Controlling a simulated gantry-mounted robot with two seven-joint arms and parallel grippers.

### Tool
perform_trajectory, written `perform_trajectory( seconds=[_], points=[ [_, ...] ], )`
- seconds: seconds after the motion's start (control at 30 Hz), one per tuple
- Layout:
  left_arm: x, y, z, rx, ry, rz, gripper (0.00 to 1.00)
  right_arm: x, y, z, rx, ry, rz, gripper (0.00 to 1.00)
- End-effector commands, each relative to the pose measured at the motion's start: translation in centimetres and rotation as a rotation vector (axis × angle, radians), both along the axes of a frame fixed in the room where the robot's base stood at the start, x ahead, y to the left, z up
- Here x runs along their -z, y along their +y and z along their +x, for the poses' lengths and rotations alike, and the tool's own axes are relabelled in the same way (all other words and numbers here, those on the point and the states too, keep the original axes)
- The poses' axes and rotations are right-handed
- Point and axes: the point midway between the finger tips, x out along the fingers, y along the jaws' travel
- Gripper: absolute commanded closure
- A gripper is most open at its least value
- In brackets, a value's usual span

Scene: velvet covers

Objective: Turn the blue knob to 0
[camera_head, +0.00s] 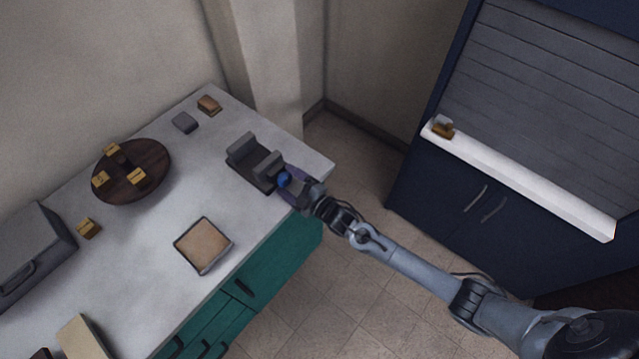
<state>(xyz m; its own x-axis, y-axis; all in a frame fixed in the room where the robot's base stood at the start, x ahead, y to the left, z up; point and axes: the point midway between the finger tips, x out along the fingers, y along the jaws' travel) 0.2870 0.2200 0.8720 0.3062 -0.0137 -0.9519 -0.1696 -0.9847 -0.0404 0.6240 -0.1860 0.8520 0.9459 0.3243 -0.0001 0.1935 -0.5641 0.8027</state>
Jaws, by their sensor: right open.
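The blue knob (284,180) shows as a small round blue shape near the right corner of the counter, beside a dark grey two-post device (254,163). Its dial marking and setting cannot be read from here. My right gripper (290,184) is at the knob, with its arm coming in from the lower right. The gripper is open, and its fingers are largely hidden against the knob and a purplish part around it. I cannot tell whether the fingers touch the knob. My left gripper is not in view.
The grey counter (165,268) has green drawers below. It holds a round dark wooden tray (155,185) with several small golden blocks, a square tan-topped tray (202,246) and a grey box (32,250). A navy cabinet (440,210) with a white ledge stands right. Floor between is clear.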

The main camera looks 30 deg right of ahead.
Motion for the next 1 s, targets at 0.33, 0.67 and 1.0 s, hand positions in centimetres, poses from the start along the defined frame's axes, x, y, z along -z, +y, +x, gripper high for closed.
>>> perform_trajectory(
  seconds=[0.33,0.67,1.0],
  points=[
    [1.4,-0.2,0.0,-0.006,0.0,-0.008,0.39,0.3,0.1,-0.1,0.001,0.18,0.531,0.24],
    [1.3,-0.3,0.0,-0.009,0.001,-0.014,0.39,0.0,-0.9,-3.2,0.001,0.288,0.828,0.24],
    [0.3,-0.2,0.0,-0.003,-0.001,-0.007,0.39,0.1,-3.1,-9.6,0.001,0.287,0.824,0.24]
  ],
)
